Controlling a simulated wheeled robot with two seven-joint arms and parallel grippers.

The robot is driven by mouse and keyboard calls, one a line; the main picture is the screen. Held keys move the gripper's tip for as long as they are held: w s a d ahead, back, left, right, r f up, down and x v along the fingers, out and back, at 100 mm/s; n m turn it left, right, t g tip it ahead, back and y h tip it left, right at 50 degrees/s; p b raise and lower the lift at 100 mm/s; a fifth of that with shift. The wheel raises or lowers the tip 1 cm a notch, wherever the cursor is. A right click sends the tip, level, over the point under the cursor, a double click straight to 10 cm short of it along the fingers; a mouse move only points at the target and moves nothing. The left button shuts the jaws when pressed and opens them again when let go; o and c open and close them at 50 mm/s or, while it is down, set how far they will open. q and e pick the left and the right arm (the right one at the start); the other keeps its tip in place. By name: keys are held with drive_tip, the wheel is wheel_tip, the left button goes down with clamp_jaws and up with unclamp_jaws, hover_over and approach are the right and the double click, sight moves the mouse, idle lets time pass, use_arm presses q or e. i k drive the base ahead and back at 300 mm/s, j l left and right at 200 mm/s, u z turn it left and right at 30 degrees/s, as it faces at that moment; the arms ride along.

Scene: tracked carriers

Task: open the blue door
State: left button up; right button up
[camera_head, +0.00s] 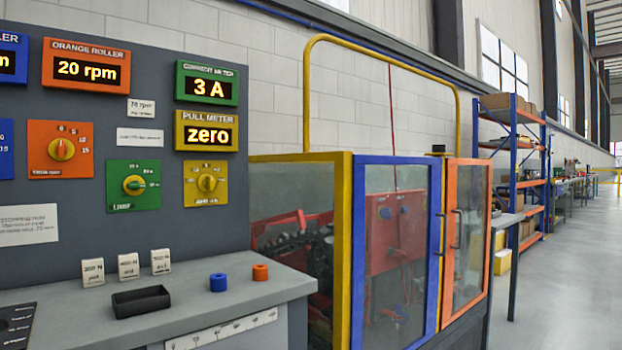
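The blue door (357,250) has a blue frame around a clear panel and stands right of a yellow-framed section. It looks closed, flush with the frame beside it. A dark handle (440,235) shows near its right edge. Through the panel I see red machinery with blue and red parts. An orange-framed door (484,240) adjoins it on the right, with its own dark handle (456,229). Neither of my grippers shows in the head view.
A grey bench (235,290) with a control panel (60,230) fills the left. A black tray (141,301), a blue ring (218,282) and an orange ring (260,272) sit on it. Open floor (570,270) lies to the right, past shelving (515,150).

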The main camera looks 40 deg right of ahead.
sight(434, 215)
drive_tip(key=l+z, duration=0.3)
drive_tip(key=z, duration=0.35)
drive_tip(key=i+l+z, duration=0.1)
drive_tip(key=l, duration=0.3)
drive_tip(key=i+l+z, duration=0.1)
drive_tip(key=l, duration=0.25)
drive_tip(key=i+l+z, duration=0.1)
drive_tip(key=l, duration=0.3)
drive_tip(key=i+l+z, duration=0.1)
drive_tip(key=i+l, duration=0.15)
drive_tip(key=i+l+z, duration=0.1)
drive_tip(key=l, duration=0.35)
drive_tip(key=i, duration=0.1)
